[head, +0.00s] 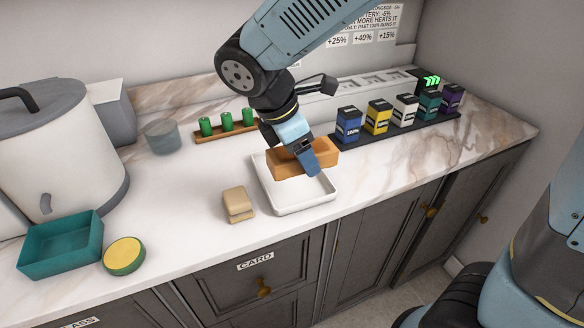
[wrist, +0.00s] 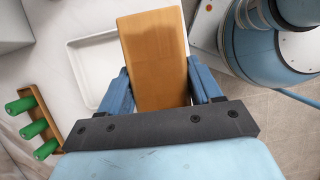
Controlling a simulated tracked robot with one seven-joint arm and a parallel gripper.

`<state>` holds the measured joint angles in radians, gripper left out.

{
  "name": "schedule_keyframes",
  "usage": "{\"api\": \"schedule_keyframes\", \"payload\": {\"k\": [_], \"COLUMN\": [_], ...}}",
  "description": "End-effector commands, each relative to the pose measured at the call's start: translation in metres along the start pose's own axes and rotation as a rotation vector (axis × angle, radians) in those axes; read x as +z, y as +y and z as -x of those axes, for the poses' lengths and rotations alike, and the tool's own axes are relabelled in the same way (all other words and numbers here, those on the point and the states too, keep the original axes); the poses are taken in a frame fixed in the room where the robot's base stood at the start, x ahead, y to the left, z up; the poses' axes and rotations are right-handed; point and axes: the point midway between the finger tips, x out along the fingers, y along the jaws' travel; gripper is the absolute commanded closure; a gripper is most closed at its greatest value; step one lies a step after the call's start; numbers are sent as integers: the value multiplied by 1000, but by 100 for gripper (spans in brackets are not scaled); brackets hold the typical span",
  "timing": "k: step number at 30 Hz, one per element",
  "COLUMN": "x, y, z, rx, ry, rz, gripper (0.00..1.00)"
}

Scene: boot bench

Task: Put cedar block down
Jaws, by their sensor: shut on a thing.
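The cedar block (head: 287,161) is an orange-brown wooden block. My gripper (head: 308,160) is shut on it, with one finger in front of its near side. In the head view the block shows over the white tray (head: 308,203); I cannot tell whether it touches the tray. In the wrist view the block (wrist: 154,60) lies between the two blue fingers of my gripper (wrist: 156,88), and the white tray (wrist: 88,50) shows to its left, partly hidden behind it.
A tan block (head: 237,205) lies left of the tray. A teal bin (head: 60,262) and a yellow-topped round tin (head: 124,256) are at front left. Green cylinders (head: 227,122) stand in a wooden rack behind. Several coloured boxes (head: 378,118) line a dark strip at right.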

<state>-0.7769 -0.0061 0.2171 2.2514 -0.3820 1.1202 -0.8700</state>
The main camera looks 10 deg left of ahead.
Motion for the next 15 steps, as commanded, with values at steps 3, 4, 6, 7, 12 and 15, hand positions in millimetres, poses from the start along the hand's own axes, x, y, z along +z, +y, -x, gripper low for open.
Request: {"api": "schedule_keyframes", "payload": {"k": [3, 4, 6, 7, 12, 15], "x": [-2, -2, -4, -5, -13, -16], "y": [22, 27, 39, 42, 61, 70], "z": [-10, -13, -20, -24, -48, -58], "rx": [-3, -2, -3, -4, -3, -2], "ry": [0, 0, -1, -1, -1, 0], "rz": [-1, 0, 1, 1, 2, 1], "gripper": [73, 73, 73, 73, 73, 73]}}
